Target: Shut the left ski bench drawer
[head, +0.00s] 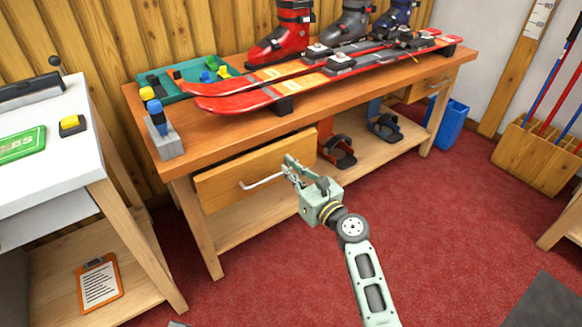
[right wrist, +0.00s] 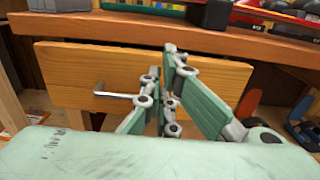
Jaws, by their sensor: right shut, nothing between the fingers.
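The left drawer (head: 235,180) of the ski bench has a plain wooden front and a grey bar handle (head: 258,183). Its front seems to stand out slightly from the bench; the exact gap is hard to tell. My right gripper (head: 289,160) is shut and empty, in front of the drawer at the handle's right end. In the right wrist view, the gripper (right wrist: 160,65) covers part of the drawer front (right wrist: 75,75) and the right end of the handle (right wrist: 118,95). I cannot tell whether the fingers touch the drawer. My left gripper is out of view.
The bench top (head: 225,135) bears red skis (head: 245,100), boots, a green tray (head: 180,92) and a grey block (head: 168,140). Bindings (head: 337,152) stand on the lower shelf. A white-topped table (head: 55,115) is at left.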

